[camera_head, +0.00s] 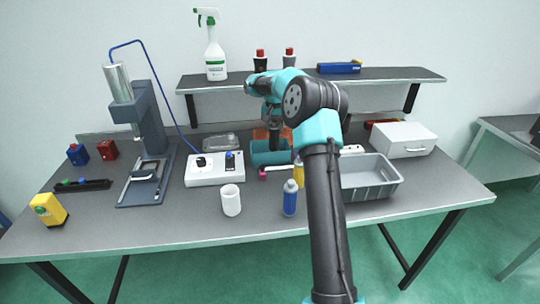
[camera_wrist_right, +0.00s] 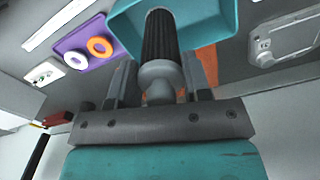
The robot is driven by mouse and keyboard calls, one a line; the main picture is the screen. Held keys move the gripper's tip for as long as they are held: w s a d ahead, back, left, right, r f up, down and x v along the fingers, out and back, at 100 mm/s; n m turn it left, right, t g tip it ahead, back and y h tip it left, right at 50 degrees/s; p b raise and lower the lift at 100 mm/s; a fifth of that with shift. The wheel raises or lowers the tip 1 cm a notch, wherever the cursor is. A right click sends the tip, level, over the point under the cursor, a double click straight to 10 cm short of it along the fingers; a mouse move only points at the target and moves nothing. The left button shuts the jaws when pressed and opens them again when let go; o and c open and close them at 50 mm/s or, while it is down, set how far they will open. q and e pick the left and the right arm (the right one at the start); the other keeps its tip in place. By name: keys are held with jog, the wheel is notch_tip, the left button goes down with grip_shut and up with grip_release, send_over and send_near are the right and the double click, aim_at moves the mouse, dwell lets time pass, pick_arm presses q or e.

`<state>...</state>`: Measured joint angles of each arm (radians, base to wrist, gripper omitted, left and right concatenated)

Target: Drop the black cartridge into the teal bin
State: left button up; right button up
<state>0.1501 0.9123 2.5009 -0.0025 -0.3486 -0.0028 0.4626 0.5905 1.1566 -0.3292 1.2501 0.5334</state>
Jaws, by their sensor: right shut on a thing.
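The black cartridge (camera_wrist_right: 160,38) has a ribbed black body and a grey rounded end, and it sits between the fingers of my right gripper (camera_wrist_right: 162,80) in the right wrist view. That gripper is shut on it. The teal bin (camera_wrist_right: 218,22) lies beyond the cartridge in that view. In the head view my right gripper (camera_head: 275,132) points down above the teal bin (camera_head: 270,158), whose front wall shows. There the cartridge cannot be told apart from the dark gripper, and the bin's inside is mostly hidden. My left gripper is not in view.
A white cup (camera_head: 231,203) stands at the front. A grey crate (camera_head: 372,190) is at right; a white box (camera_head: 214,176) is at left.

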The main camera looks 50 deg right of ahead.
jog(key=shift+f, duration=1.45)
jog(key=o, duration=1.3)
jog(key=shift+c, duration=0.2)
notch_tip(320, 180, up, 17)
jog(key=shift+r, duration=0.2)
jog(key=shift+f, duration=0.15)
